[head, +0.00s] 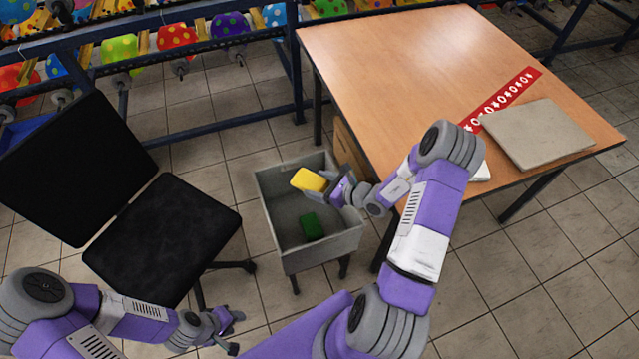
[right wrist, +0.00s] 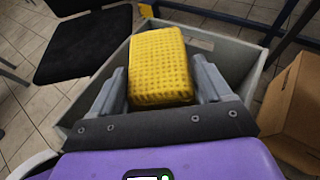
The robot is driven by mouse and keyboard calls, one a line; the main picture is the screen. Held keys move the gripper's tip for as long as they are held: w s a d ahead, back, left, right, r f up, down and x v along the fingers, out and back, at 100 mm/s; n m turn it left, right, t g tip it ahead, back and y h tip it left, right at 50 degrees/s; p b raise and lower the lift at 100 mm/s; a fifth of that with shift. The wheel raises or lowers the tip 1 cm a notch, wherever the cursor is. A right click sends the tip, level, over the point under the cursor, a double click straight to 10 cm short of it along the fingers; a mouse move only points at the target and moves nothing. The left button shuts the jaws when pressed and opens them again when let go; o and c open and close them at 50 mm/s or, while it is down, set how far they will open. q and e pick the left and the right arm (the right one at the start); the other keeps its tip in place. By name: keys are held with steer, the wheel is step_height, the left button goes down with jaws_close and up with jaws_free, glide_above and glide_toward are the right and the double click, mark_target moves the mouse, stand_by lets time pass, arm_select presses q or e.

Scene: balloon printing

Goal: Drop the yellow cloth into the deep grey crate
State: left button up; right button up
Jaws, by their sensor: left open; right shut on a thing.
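The yellow cloth (head: 308,180) is a small block-like folded piece with a waffle texture, as the right wrist view shows (right wrist: 160,68). My right gripper (head: 328,186) is shut on it and holds it over the open deep grey crate (head: 323,246). The crate's rim also shows around the gripper in the right wrist view (right wrist: 228,50). A green item (head: 311,226) lies on the crate's floor. My left gripper (head: 232,322) is open and empty, low near the chair, away from the crate.
A black chair (head: 165,232) stands left of the crate. A wooden table (head: 410,60) with a grey laptop-like slab (head: 540,132) and red patterned strip (head: 505,97) is at the right. A cardboard box (right wrist: 294,108) stands beside the crate. Balloon racks line the back.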

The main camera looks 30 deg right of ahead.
mark_target(319, 185)
steer(key=shift+f+b, duration=0.4)
steer(key=shift+f, duration=0.55)
steer(key=shift+r, duration=0.1)
steer(key=o, duration=1)
steer(key=shift+c, duration=0.2)
step_height(319, 185, up, 10)
steer(key=p, duration=0.4)
